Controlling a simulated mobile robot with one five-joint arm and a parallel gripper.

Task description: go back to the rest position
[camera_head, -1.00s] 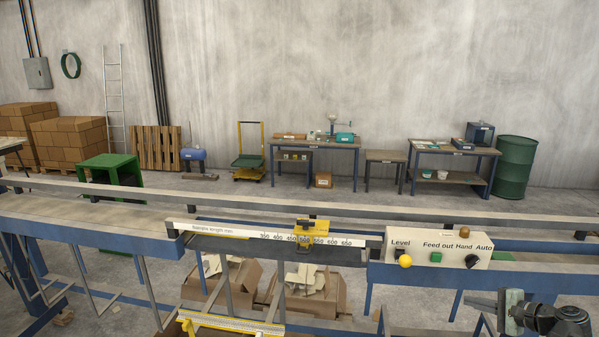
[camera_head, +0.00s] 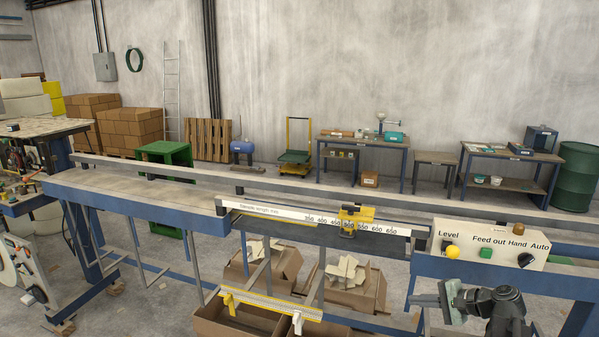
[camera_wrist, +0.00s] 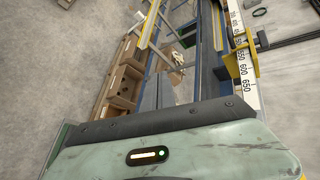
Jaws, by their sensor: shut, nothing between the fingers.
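My gripper (camera_head: 427,300) is at the lower right of the head view, in front of the blue machine frame and below the control panel (camera_head: 490,246). Its fingers point left and are shut with nothing between them. The panel carries a yellow Level knob (camera_head: 452,252), a green Feed out button (camera_head: 485,252) and a black Hand/Auto switch (camera_head: 526,261). In the wrist view the greenish gripper body (camera_wrist: 180,150) fills the bottom. Beyond it are the white length scale (camera_wrist: 243,62) and the yellow stop.
The long blue machine frame (camera_head: 150,207) crosses the view. The yellow stop (camera_head: 356,217) sits on the scale. Open cardboard boxes (camera_head: 240,325) stand below. A machine with a work surface (camera_head: 45,127) is at the left. Workbenches and a green drum (camera_head: 574,178) stand by the back wall.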

